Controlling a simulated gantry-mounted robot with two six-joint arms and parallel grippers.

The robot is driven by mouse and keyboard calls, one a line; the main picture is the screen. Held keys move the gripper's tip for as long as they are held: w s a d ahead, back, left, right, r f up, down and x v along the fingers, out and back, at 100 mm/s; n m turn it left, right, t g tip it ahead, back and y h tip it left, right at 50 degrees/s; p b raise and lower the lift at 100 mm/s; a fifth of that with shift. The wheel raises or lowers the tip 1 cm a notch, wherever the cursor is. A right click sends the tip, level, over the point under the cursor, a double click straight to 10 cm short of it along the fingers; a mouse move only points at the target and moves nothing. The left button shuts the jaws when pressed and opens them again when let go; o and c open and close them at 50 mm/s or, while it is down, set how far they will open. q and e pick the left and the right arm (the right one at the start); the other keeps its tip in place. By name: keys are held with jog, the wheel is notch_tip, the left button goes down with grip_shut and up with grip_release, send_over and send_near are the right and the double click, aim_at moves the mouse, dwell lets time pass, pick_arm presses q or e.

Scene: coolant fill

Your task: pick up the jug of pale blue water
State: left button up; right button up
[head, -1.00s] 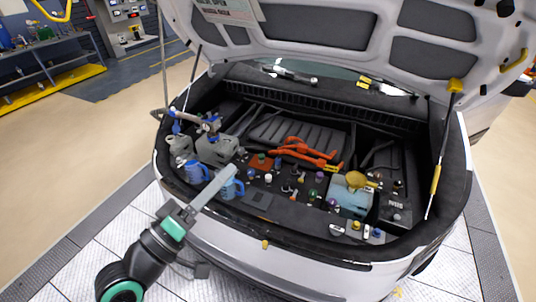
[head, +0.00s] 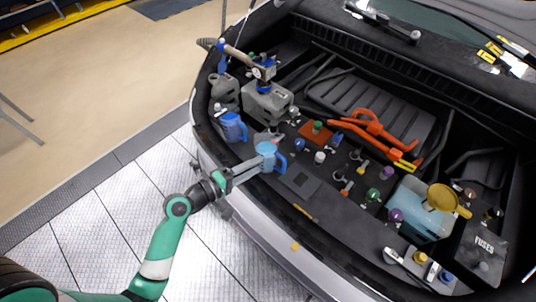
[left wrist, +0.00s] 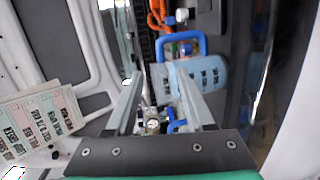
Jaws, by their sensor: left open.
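A jug of pale blue water (head: 266,152) with a blue handle stands at the front left of the engine bay. In the left wrist view the pale blue jug (left wrist: 211,70) shows its dark markings and blue handle, partly behind one finger. My left gripper (head: 256,164) is open, its fingers reaching to the jug's side; I cannot tell whether they touch it. In the left wrist view the gap between the fingers (left wrist: 157,82) lies mostly beside the jug. A second, deeper blue jug (head: 232,128) stands just to the left. My right gripper is not in view.
A grey pump unit (head: 268,102) and a grey can (head: 224,90) stand behind the jugs. Several coloured caps, orange cables (head: 372,128), a pale tank (head: 416,212) and a yellow funnel (head: 442,197) lie further right. The car's front edge (head: 290,255) runs below.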

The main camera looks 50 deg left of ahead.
aim_at(277, 155)
pick_arm(q)
jog(key=x, duration=0.4)
jog(key=shift+w, duration=0.35)
jog(key=b+x, duration=0.1)
jog(key=x, duration=0.4)
jog(key=shift+w+d+f+b, duration=0.1)
jog(key=shift+d+b, duration=0.05)
jog(key=shift+b, duration=0.25)
jog(key=shift+c, duration=0.2)
grip_shut()
dwell(0.4)
